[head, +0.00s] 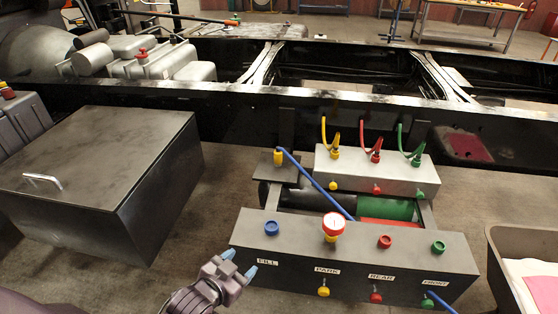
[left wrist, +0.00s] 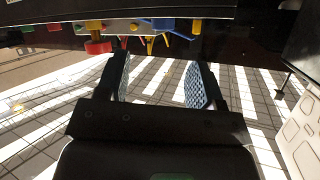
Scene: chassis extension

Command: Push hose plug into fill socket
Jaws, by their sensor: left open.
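The fill socket (head: 271,228) is a blue round fitting on the dark front box (head: 400,252), above its FILL label (head: 267,262). The blue socket also shows in the left wrist view (left wrist: 163,23). A yellow plug (head: 278,156) stands on a small dark bracket behind, joined to a blue hose (head: 320,188); the yellow plug also appears in the left wrist view (left wrist: 195,24). My left gripper (head: 239,263) is open and empty, at the left end of the front box, below and left of the socket. My right gripper is not in view.
Behind is a grey block (head: 376,172) with coloured hoses. A dark lidded box (head: 100,165) stands left, a bin (head: 495,250) right. Bare floor lies between the boxes.

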